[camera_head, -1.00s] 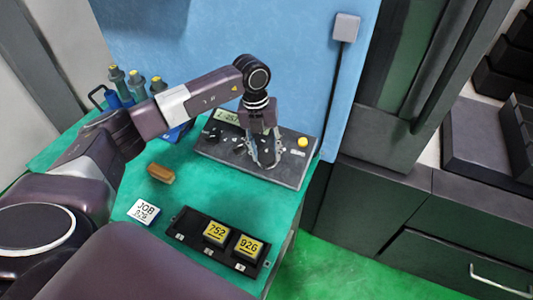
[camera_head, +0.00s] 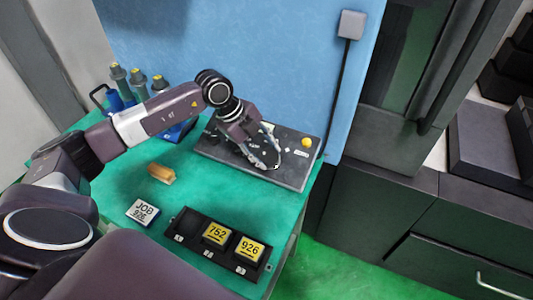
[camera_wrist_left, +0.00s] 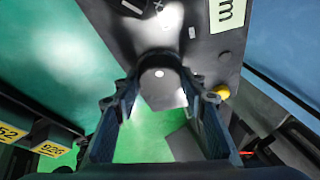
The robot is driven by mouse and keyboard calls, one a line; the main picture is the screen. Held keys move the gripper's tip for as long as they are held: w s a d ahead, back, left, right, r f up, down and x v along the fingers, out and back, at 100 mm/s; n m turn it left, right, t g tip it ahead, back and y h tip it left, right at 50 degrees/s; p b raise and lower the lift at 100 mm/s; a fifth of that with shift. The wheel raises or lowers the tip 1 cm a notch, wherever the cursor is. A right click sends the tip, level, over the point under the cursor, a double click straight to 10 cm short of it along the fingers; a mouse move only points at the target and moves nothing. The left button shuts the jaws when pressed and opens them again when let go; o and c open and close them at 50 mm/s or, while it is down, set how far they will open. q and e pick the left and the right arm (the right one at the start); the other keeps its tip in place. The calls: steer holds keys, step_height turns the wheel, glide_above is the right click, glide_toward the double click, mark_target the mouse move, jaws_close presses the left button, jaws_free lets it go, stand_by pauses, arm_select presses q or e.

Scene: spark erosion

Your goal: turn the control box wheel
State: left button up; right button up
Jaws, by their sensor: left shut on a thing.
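The dark control box (camera_head: 290,178) stands at the back right of the green table. Its wheel (camera_wrist_left: 158,62) is a dark round knob with a white dot, seen between the fingers in the left wrist view. My left gripper (camera_head: 266,156) is over the box, tilted, with its fingers shut on the wheel; the gripper also shows in the wrist view (camera_wrist_left: 162,90). In the head view the fingers mostly hide the wheel. A yellow button (camera_head: 307,142) is on the box to the right of the gripper. Part of a pale display (camera_wrist_left: 228,12) shows in the wrist view.
A black tray (camera_head: 212,256) holds yellow blocks marked 752 and 926 at the front. A blue panel (camera_head: 290,70) rises behind the box.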

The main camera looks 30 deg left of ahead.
arm_select(q)
steer(key=n, duration=0.1)
steer(key=n+t+b, duration=0.1)
steer(key=n, duration=0.1)
steer(key=shift+s+f+n+t, duration=0.1)
steer(key=shift+s+n+t, duration=0.05)
steer(key=shift+n+t, duration=0.15)
steer(key=shift+n+t+b, duration=0.55)
steer(key=shift+n+t, duration=0.05)
steer(key=shift+n, duration=1)
steer(key=o, duration=1.1)
steer(key=shift+s, duration=0.1)
steer(key=shift+v, duration=6.05)
